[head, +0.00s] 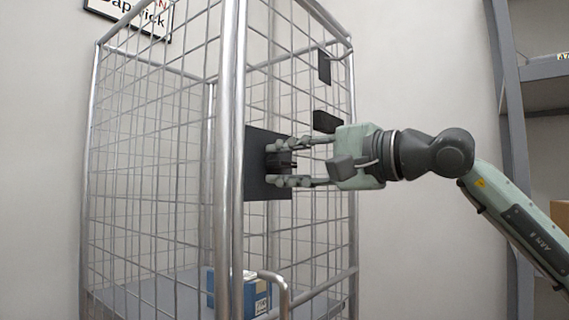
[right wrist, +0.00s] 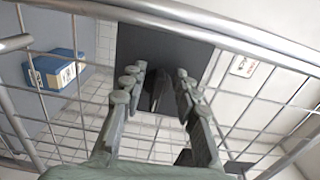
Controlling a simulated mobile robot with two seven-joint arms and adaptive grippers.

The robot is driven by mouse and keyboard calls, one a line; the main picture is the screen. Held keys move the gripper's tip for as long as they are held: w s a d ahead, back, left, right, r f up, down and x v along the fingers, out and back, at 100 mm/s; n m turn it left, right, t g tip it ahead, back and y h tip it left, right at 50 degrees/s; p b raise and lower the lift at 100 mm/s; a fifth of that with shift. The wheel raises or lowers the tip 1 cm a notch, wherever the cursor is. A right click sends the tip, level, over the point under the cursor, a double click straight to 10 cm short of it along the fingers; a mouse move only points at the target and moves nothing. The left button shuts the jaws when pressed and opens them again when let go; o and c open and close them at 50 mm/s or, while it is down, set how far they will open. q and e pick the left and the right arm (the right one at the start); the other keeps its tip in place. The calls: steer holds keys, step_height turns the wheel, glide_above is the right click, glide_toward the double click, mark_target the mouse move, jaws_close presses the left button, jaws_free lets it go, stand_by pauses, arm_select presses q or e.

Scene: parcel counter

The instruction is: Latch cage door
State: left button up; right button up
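The wire cage (head: 230,100) stands upright, with silver tubes and mesh sides. A dark square latch plate (head: 256,188) is on its right-hand mesh side; it also shows in the right wrist view (right wrist: 185,50). A small dark latch piece (head: 290,160) sticks out from the plate. My right gripper (head: 274,165) reaches in from the right at the plate. Its fingers are apart, one on each side of the latch piece; in the right wrist view (right wrist: 157,88) a gap shows around it. I cannot tell if they touch it. My left gripper is not in view.
A blue box (head: 262,299) lies low in the cage. A bent tube handle (head: 284,292) sticks out near the bottom. Two dark plates (head: 325,66) (head: 326,122) are on the mesh above my gripper. Grey shelving (head: 540,97) stands at the right.

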steer(key=v, duration=1.2)
